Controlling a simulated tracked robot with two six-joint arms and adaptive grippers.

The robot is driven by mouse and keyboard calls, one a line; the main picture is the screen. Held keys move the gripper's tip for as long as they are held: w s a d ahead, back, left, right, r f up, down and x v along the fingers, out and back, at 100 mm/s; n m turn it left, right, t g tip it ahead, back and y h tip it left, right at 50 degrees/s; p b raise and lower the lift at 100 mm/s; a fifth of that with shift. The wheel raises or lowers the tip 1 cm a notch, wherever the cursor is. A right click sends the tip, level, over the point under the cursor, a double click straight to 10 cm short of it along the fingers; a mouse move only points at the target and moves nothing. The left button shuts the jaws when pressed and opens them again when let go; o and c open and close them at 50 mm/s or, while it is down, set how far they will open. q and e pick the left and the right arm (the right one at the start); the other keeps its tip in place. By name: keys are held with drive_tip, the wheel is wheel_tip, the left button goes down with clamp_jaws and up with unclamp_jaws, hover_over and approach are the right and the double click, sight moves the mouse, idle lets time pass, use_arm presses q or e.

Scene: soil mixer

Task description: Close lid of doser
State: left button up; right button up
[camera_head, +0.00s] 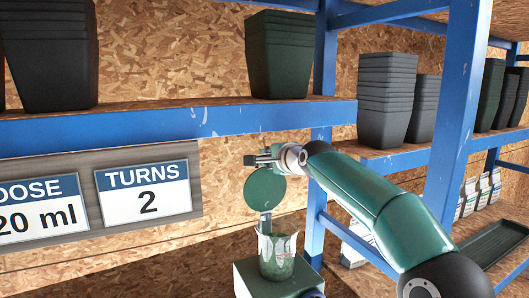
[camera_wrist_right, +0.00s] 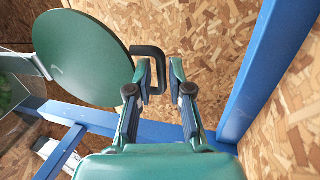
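In the head view the right gripper (camera_head: 264,160) is just above the lid, partly hidden by the wrist. My left gripper is not in view.
Blue shelving has an upright (camera_head: 452,110) close beside my right arm and a beam (camera_head: 180,122) across the left. Stacks of dark pots (camera_head: 387,100) stand on the shelves. A sign reading "TURNS 2" (camera_head: 145,190) hangs left of the lid. A black tray (camera_head: 495,243) lies lower right.

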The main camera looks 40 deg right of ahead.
drive_tip(key=shift+x, duration=0.8)
drive_tip(key=shift+c, duration=0.2)
clamp_jaws()
